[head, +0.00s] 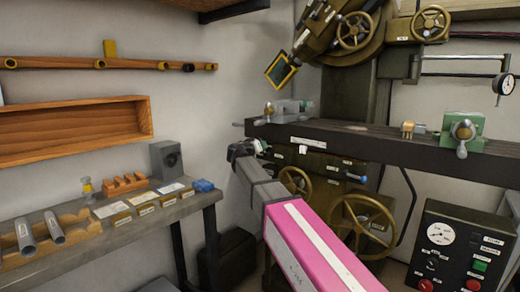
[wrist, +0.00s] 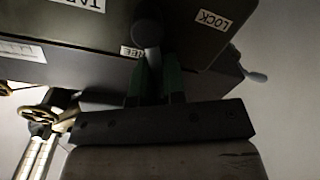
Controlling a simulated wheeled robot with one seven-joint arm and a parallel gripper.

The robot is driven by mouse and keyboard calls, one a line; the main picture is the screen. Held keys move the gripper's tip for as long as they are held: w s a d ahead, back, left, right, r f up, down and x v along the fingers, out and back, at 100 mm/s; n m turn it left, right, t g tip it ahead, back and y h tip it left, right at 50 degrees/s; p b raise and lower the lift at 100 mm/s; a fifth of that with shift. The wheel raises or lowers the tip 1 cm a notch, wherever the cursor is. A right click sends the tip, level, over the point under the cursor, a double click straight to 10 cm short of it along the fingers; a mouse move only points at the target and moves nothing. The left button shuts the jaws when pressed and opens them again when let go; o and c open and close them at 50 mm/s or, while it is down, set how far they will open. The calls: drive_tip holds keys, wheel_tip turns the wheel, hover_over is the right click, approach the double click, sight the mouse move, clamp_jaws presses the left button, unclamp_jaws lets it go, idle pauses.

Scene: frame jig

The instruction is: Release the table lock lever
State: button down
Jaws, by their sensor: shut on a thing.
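The table lock lever (wrist: 148,34) shows in the wrist view as a dark shaft with a round knob, in front of the machine's dark body. My gripper (wrist: 152,80) is shut on its shaft, one dark green finger on each side. A LOCK label (wrist: 213,20) is to the right of the knob; a partly hidden label ending in "EE" (wrist: 131,51) is to its left. In the head view my gripper (head: 243,150) is at the left end of the machine table (head: 350,143); the lever cannot be made out there.
Handwheels (head: 368,222) stand just right of my arm, below the table. A vise (head: 463,132) and a clamp block sit on the table. A grey workbench (head: 130,222) with parts is on the left. A control box (head: 455,245) is at the lower right.

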drive_tip(key=shift+s+d+r+m+t, duration=0.15)
drive_tip(key=shift+s+d+r+m, duration=0.1)
drive_tip(key=shift+m, duration=0.6)
drive_tip(key=shift+s+d+r+m+t, duration=0.1)
drive_tip(key=shift+d+m+t, duration=0.1)
drive_tip(key=shift+m, duration=0.65)
drive_tip(key=c, duration=1.2)
unclamp_jaws()
drive_tip(key=shift+s, duration=0.1)
drive_tip(key=v, duration=1)
drive_tip(key=shift+s+a, duration=0.25)
drive_tip(key=shift+s, duration=0.1)
